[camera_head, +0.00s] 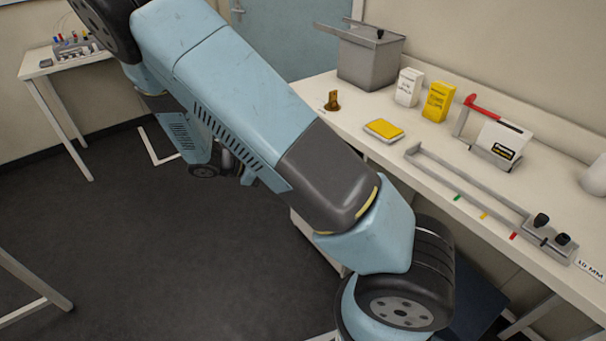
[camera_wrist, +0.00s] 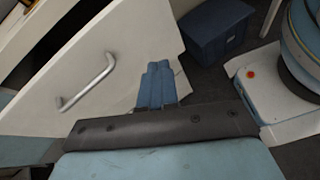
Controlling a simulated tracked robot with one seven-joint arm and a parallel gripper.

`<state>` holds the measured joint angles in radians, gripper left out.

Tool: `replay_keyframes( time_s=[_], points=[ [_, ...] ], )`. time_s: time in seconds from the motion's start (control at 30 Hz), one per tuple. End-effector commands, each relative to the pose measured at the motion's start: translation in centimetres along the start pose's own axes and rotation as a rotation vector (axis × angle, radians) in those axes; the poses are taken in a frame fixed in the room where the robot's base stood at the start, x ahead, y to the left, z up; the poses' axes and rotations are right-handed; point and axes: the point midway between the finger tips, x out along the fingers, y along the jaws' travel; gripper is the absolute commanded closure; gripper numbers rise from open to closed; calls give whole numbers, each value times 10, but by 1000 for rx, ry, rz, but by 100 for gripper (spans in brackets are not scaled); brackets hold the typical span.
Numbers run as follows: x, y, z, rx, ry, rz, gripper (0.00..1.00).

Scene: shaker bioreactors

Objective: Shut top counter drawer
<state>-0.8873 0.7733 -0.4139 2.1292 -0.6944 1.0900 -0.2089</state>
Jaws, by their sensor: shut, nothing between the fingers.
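In the wrist view, a white drawer front (camera_wrist: 125,55) with a silver bar handle (camera_wrist: 86,82) fills the left and middle, tilted in the picture. A dark gap shows behind its upper left edge; how far the drawer stands out is hard to tell. My gripper (camera_wrist: 158,68) has its blue fingers together and empty, in front of the panel's right part, right of the handle. Contact with the panel cannot be told. In the head view my arm hides the gripper and most of the white cabinet (camera_head: 309,238) under the counter (camera_head: 395,165).
A dark blue bin (camera_wrist: 214,32) stands on the floor beyond the panel. Open dark floor (camera_head: 170,260) lies to the left.

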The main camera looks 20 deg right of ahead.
Motion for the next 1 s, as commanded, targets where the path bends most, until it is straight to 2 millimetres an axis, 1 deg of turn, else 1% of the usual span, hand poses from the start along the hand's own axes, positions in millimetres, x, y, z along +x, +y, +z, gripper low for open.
replay_keyframes(
  time_s=[0.03, 0.3, 0.5, 0.63, 0.77, 0.87, 1.0],
  points=[
    [2, -2, -12, -33, -39, 35, 100],
    [7, -3, -60, -187, -231, 222, 100],
    [9, -3, -86, -272, -350, 339, 100],
    [10, -2, -96, -302, -397, 386, 100],
    [10, -2, -100, -315, -416, 406, 100],
    [15, 1, -99, -318, -420, 409, 100],
    [30, 9, -92, -317, -421, 406, 100]
  ],
)
